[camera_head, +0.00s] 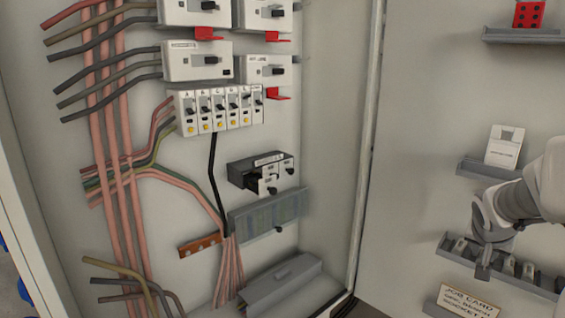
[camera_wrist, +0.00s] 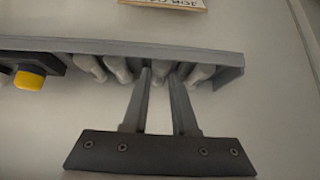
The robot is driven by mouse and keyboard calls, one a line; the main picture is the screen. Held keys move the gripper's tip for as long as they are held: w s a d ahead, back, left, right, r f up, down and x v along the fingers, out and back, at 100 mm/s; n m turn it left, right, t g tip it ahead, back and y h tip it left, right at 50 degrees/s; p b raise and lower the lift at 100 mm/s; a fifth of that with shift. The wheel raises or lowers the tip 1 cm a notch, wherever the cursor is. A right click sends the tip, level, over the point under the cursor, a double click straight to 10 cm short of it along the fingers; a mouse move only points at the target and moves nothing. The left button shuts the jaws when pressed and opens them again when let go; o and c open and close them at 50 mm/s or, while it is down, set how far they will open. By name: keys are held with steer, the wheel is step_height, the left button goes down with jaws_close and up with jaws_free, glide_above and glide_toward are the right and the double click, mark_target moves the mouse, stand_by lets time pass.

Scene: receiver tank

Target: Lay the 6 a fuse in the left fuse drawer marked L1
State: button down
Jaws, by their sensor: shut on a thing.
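My gripper (camera_head: 483,272) is at the grey fuse rack (camera_head: 452,259) on the door panel at the right. In the wrist view my gripper (camera_wrist: 165,76) has its fingers inside the rack, shut on a pale fuse (camera_wrist: 160,78) mostly hidden between the fingertips. Its rating cannot be read. Other pale fuses (camera_wrist: 90,67) stand beside it in the rack. The black fuse drawer unit (camera_head: 252,166) is in the cabinet, far to the left of my gripper. Its left drawer (camera_head: 268,184) stands out further than the right one (camera_head: 286,167). The drawer markings are too small to read.
A tool with a yellow knob (camera_wrist: 28,80) lies at the rack's other end. A job card (camera_head: 468,303) is below the rack, and a shelf with a white card (camera_head: 504,146) above. Breakers (camera_head: 217,110) and cables fill the cabinet. Space before the door panel's left part is clear.

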steer(key=shift+a+r+p, duration=0.1)
steer(key=shift+r+p, duration=0.9)
steer(key=shift+r, duration=0.25)
steer(key=p+v, duration=0.3)
steer(key=v, duration=0.6)
